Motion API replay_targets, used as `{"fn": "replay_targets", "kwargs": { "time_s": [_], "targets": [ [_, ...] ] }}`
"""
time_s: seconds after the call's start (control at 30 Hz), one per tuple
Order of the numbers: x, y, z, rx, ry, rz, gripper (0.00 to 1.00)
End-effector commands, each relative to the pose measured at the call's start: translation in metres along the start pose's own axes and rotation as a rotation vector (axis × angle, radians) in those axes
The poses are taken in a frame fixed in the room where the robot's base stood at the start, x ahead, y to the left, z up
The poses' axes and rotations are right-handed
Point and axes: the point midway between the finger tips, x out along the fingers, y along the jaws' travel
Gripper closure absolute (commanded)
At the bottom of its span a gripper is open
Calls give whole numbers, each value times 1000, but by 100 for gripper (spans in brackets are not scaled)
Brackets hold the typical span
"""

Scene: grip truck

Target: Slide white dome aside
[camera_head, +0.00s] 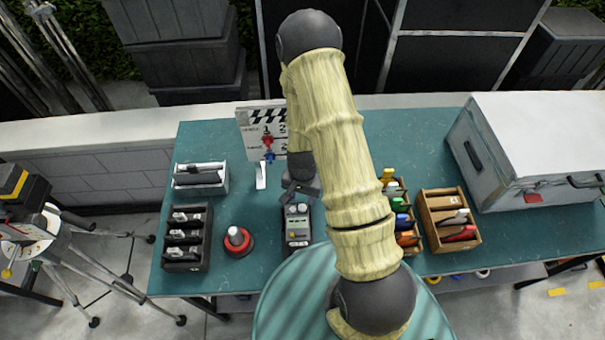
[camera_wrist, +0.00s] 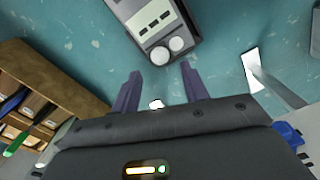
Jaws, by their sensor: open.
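A grey device (camera_head: 298,228) with a display panel lies on the teal table. Two pale round pieces sit at its far end; in the wrist view one is a white round piece (camera_wrist: 158,55) beside another (camera_wrist: 178,44). A white rounded cone (camera_head: 236,235) also rises from a red-and-black ring left of the device. I cannot tell which piece is the task's dome. My gripper (camera_wrist: 160,75) is open and empty, its fingers apart and pointing toward the device's round-piece end. In the head view my arm partly hides it. A small white blob (camera_wrist: 156,104) shows between the fingers, unclear.
A clapperboard (camera_head: 262,132) stands behind, with a white strip (camera_head: 261,175) in front. Dark (camera_head: 186,238) and grey (camera_head: 200,179) trays lie left. A wooden box (camera_head: 447,218) and a large white case (camera_head: 540,140) stand right. Bare table surrounds the ring.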

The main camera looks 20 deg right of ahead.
Motion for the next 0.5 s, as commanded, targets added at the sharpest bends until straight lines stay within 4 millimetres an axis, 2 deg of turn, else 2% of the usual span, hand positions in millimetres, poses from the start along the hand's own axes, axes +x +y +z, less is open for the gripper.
{"fn": "replay_targets", "kwargs": {
  "time_s": [0.5],
  "targets": [
    [-66,0,0,-1,3,-2,56]
  ]
}}
